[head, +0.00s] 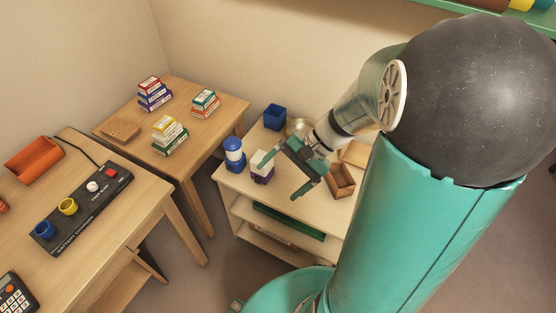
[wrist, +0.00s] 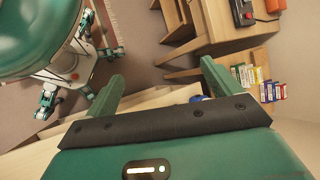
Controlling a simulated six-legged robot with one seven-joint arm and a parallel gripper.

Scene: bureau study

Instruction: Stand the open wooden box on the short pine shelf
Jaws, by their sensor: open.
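The open wooden box (head: 341,181) is a small brown box with its hollow facing up. In the head view it stands on the top of a low pine shelf unit (head: 233,181), right of my gripper, partly behind my arm. My gripper (head: 282,180) is over that top, its green fingers apart and nothing seen between them. The white and purple block (head: 261,170) is close to its left finger; I cannot tell if they touch. In the wrist view my gripper (wrist: 162,78) is spread open, and the box is not visible there.
A blue cup (head: 275,117), a blue and white lantern-like item (head: 234,155) and a brassy round item (head: 298,126) crowd the shelf top. Lower shelves hold a green item (head: 288,221). Left stand a table with stacked small boxes (head: 170,135) and a desk with a black charger (head: 82,208).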

